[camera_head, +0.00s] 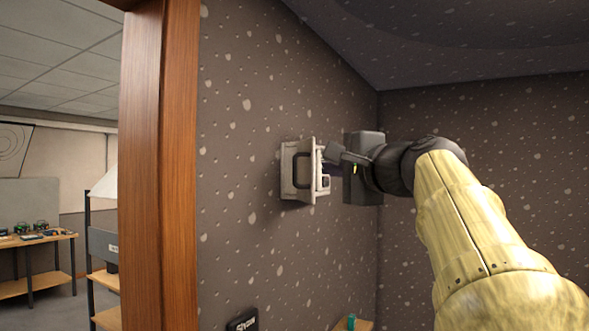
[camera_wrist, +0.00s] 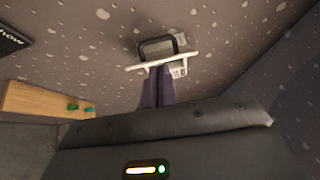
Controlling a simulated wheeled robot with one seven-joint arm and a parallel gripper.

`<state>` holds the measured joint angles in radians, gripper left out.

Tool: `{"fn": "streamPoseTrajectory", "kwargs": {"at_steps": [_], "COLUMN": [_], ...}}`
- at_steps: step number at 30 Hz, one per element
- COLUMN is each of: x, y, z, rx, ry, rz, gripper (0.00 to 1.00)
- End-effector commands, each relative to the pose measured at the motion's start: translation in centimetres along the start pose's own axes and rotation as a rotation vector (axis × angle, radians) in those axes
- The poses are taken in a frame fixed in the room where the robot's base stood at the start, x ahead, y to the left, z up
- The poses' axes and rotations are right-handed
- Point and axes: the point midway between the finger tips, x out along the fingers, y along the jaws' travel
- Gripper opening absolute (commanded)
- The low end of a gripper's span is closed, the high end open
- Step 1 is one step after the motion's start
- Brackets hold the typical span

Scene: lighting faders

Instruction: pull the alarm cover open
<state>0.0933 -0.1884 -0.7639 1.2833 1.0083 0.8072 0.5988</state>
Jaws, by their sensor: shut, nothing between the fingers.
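The alarm cover (camera_head: 292,185) is a pale panel with a dark loop handle (camera_head: 301,169) on the grey speckled wall. It stands out from the wall, with its handle face turned toward the head camera. In the wrist view the cover (camera_wrist: 150,65) shows nearly edge-on, with the handle (camera_wrist: 159,46) on its far side. A pale part with dark marks (camera_wrist: 180,68) shows beside it. My gripper (camera_head: 327,164) is on the cover's inner side, away from the handle. Its dark fingers (camera_wrist: 158,78) are shut and empty, close to the cover; whether they touch it is unclear.
A wooden post (camera_head: 160,150) stands at the left, with a room with tables behind it. A wooden shelf (camera_wrist: 40,99) with small green items is on the wall, lower in the head view. A black sign (camera_head: 242,320) is also low on the wall. Another wall (camera_head: 480,130) is at the right.

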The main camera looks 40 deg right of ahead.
Motion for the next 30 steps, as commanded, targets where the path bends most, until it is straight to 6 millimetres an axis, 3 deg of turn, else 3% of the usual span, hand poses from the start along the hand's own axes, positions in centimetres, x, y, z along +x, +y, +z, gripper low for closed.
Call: {"fn": "streamPoseTrajectory", "kwargs": {"at_steps": [18, 30], "x": [8.9, 9.5], "y": [-0.1, 0.0], "z": [-0.3, -0.2], "rx": [-0.002, -0.001], "ry": [0.006, 0.005], "rz": [0.002, 0.000], "gripper": [0.00, 0.00]}}
